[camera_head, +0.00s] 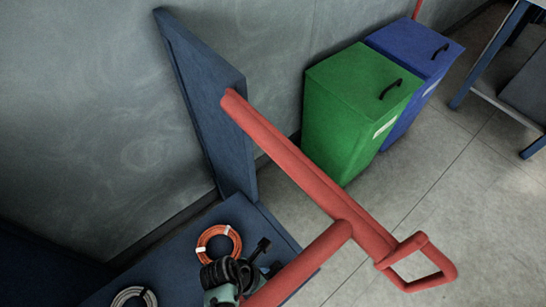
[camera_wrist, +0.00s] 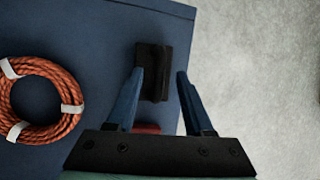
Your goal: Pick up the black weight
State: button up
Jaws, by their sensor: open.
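The black weight (camera_wrist: 153,62) is a dark block lying on a blue surface (camera_wrist: 90,30), near its right edge, in the wrist view. My gripper (camera_wrist: 160,73) is open. Its two blue fingers show on either side of the weight's near part, the left one overlapping the left edge in the picture. The right finger shows a gap to the weight. I cannot tell the height of the fingers above the surface. In the head view, dark shapes crowd beside the orange rope, and I cannot tell the weight from other parts there.
A coiled orange rope (camera_wrist: 40,100) lies left of the weight; it also shows in the head view (camera_head: 204,240). A pale coil (camera_head: 130,294) lies nearby. Red bars (camera_head: 300,165) cross above the blue surface. Green (camera_head: 335,120) and blue (camera_head: 405,45) bins stand behind on bare floor.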

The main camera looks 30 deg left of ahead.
jog(key=shift+x, duration=0.9)
jog(key=shift+c, duration=0.3)
grip_shut()
dwell(0.3)
jog(key=shift+a, duration=0.1)
